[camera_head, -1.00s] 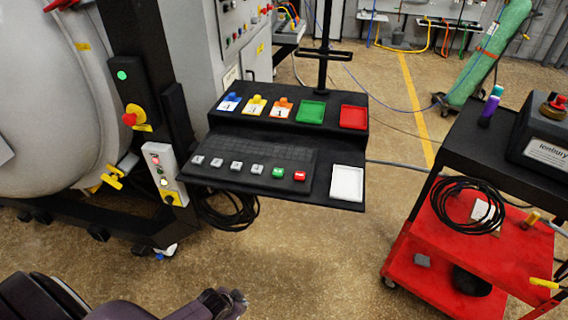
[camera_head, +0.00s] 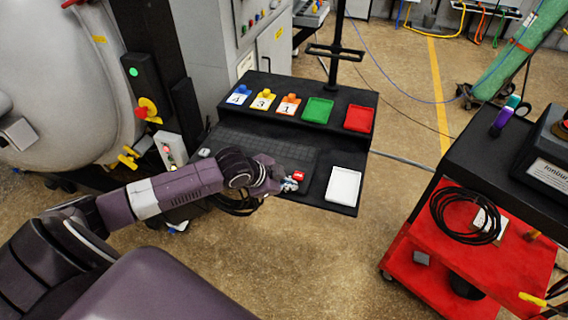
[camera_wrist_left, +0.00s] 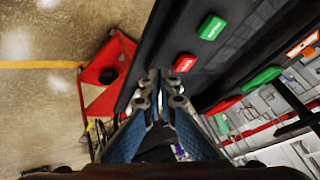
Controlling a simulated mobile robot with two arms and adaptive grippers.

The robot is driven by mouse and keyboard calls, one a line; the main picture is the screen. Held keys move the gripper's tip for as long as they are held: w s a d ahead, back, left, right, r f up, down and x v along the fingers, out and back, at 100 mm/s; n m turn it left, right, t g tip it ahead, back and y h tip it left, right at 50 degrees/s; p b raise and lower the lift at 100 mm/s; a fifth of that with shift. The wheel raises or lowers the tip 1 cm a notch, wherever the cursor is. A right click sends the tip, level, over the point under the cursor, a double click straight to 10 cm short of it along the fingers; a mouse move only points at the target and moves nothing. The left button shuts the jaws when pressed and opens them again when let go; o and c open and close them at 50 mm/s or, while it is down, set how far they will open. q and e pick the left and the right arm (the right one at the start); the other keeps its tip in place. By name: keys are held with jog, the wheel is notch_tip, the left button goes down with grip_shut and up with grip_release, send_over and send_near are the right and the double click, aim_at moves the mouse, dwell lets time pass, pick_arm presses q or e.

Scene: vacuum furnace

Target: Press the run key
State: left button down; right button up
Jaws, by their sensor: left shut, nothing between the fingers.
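The key panel (camera_head: 262,148) is a black sloped console on a stand. Its green key (camera_wrist_left: 211,27) and red key (camera_wrist_left: 184,62) show in the left wrist view; lettering on them is too small to read. In the head view the red key (camera_head: 299,176) shows just past the fingers, and the green key is hidden behind my arm. My left gripper (camera_head: 291,184) is shut and empty, over the panel's front edge near the red key. In the wrist view its fingertips (camera_wrist_left: 160,82) lie below the two keys. My right gripper is not in view.
The panel's upper shelf holds numbered blue, yellow and orange pieces, a green tray (camera_head: 318,110) and a red tray (camera_head: 360,118). A white tray (camera_head: 343,185) lies right of the fingers. A furnace (camera_head: 60,85) stands left, a red cart (camera_head: 480,235) right. Floor between is clear.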

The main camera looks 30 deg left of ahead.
pick_arm(q)
jog(key=w+a+r+t, duration=0.1)
jog(key=w+a+r, duration=0.4)
jog(key=a+r, duration=0.3)
jog(key=shift+r+m+y, duration=0.3)
jog(key=shift+r+m, duration=0.1)
jog(key=shift+r, duration=0.05)
jog(key=shift+w, duration=0.15)
jog(key=shift+f, duration=0.1)
notch_tip(320, 180, down, 6)
jog(key=b, duration=0.6)
jog(key=shift+f, duration=0.25)
jog(key=shift+f+b, duration=0.55)
jog(key=shift+f, duration=0.5)
